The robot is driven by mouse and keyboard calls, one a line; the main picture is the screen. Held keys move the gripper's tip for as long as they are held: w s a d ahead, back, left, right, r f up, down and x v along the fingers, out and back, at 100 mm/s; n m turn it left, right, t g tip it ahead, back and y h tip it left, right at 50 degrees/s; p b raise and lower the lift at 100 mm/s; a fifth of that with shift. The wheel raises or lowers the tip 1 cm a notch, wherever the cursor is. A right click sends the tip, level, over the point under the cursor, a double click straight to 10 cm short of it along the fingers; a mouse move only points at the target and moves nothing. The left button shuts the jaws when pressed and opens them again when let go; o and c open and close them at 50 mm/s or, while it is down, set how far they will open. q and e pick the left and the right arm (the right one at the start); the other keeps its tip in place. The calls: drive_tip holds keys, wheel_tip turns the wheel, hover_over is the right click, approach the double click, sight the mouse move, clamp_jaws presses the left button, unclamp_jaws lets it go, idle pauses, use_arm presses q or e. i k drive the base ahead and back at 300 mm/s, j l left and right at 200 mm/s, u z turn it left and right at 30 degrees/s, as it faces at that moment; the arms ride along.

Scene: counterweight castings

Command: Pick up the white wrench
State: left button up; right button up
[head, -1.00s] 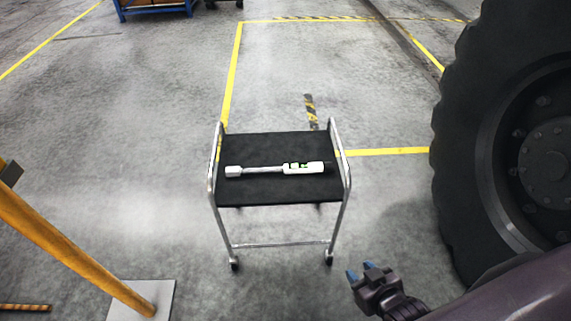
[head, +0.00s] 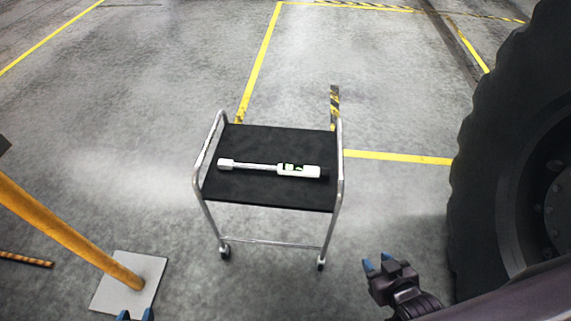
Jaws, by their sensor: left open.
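The white wrench (head: 298,170) lies flat across the black top of a metal cart (head: 270,194). Its square head points left, and its body with green and dark markings lies to the right, ending in a black tip. My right gripper (head: 377,263) is in front of the cart and to its right, apart from the wrench. Its two blue fingertips stand apart with nothing between them. My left gripper (head: 135,315) shows only its blue fingertips at the bottom edge, spread apart and well away from the wrench. The rest of it is out of frame.
A yellow post (head: 70,232) on a pale square base plate (head: 146,270) stands at left. A large black tyre (head: 490,170) fills the right side. The cart has raised silver side rails (head: 206,146). The concrete floor around the cart is mostly clear.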

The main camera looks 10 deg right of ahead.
sight(283, 170)
drive_tip(key=i+l, duration=0.1)
drive_tip(key=l, duration=0.95)
drive_tip(key=i+l, duration=0.15)
drive_tip(key=l, duration=0.4)
